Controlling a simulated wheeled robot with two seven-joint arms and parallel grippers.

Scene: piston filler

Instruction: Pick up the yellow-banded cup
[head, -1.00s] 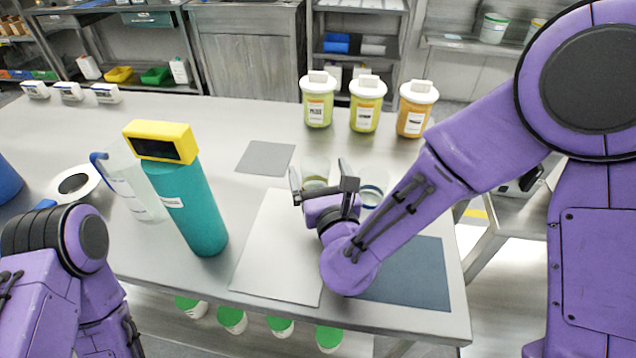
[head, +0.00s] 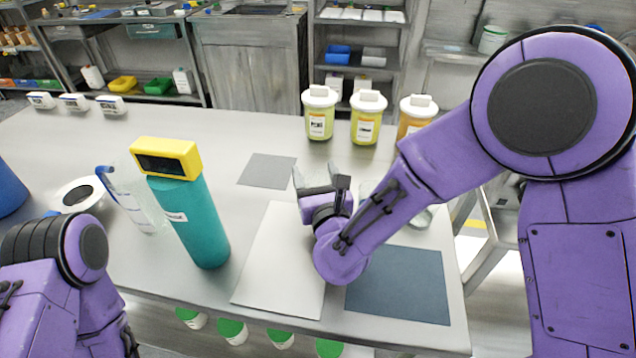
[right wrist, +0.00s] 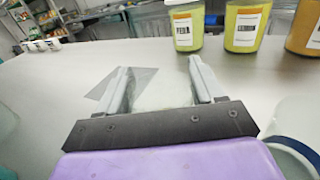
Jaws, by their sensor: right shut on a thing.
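My right gripper (head: 318,178) is over the table behind the pale mat, its fingers pointing away from me. In the right wrist view its two fingers (right wrist: 160,85) are closed on a clear, see-through cup (right wrist: 160,92), which shows only faintly between them. In the head view this cup (head: 316,174) is mostly hidden by the gripper, and its yellow band cannot be made out now. I cannot tell whether the cup touches the table. My left gripper is out of view; only my left arm shows at lower left.
Another clear cup with a blue band (right wrist: 293,152) stands close right of my right gripper. A teal cylinder with a yellow head (head: 190,215) and a clear jug (head: 135,205) stand left. Lidded jars (head: 320,115) stand behind. A grey square mat (head: 266,169) lies bare.

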